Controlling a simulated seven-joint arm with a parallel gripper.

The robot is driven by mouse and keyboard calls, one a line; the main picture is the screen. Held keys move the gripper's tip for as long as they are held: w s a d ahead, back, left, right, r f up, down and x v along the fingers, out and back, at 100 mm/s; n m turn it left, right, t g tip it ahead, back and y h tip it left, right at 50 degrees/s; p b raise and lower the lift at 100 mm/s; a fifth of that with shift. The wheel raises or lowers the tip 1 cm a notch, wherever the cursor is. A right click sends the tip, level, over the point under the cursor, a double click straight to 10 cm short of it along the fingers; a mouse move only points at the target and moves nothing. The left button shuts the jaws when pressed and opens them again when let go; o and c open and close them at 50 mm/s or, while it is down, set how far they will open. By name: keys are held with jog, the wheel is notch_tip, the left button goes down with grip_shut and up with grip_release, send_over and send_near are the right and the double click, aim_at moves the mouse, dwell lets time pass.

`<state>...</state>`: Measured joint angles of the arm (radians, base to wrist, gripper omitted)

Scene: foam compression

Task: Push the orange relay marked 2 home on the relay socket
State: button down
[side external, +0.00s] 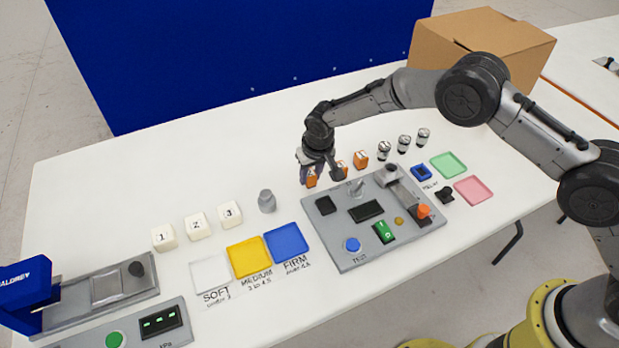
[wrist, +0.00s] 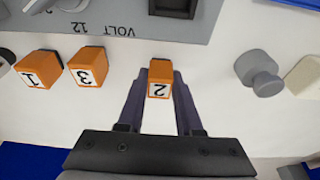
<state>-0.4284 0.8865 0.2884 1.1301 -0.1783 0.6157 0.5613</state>
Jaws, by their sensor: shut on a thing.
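The orange relay marked 2 (wrist: 159,91) is between the fingers of my gripper (wrist: 160,75) in the wrist view, its white numbered face toward the camera. My gripper is shut on it. In the side view, my gripper (side external: 312,165) is low at the panel's back left corner, and the held relay (side external: 311,180) shows below it. Whether the relay touches the table is unclear. A black square socket (side external: 326,205) sits on the grey panel just in front; its edge shows in the wrist view (wrist: 175,6). It looks empty and may be the relay socket.
Orange relays 1 (wrist: 34,70) and 3 (wrist: 86,68) stand beside my gripper. The grey panel (side external: 345,253) carries a blue button, green switch and raised parts. A grey knobbed weight (side external: 267,202) stands to the left. A small blue holder (side external: 421,172) is at right.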

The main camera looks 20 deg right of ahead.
aim_at(311, 173)
jog(key=shift+r, duration=0.2)
jog(key=shift+w+v, duration=0.2)
jog(key=shift+v, duration=0.7)
jog(key=shift+w+v, duration=0.25)
jog(key=shift+v, duration=0.65)
jog(key=shift+r, duration=0.1)
jog(key=shift+s+d+f, duration=0.15)
jog(key=shift+s+f, duration=0.1)
jog(key=shift+f, duration=0.05)
jog(key=s+r, duration=0.7)
jog(key=s, duration=0.2)
jog(key=shift+a+f, duration=0.15)
jog(key=shift+f, duration=1.4)
jog(key=shift+a+f, duration=0.1)
jog(key=shift+f, duration=1.45)
jog(key=shift+s+x, duration=0.2)
jog(key=shift+x, duration=0.65)
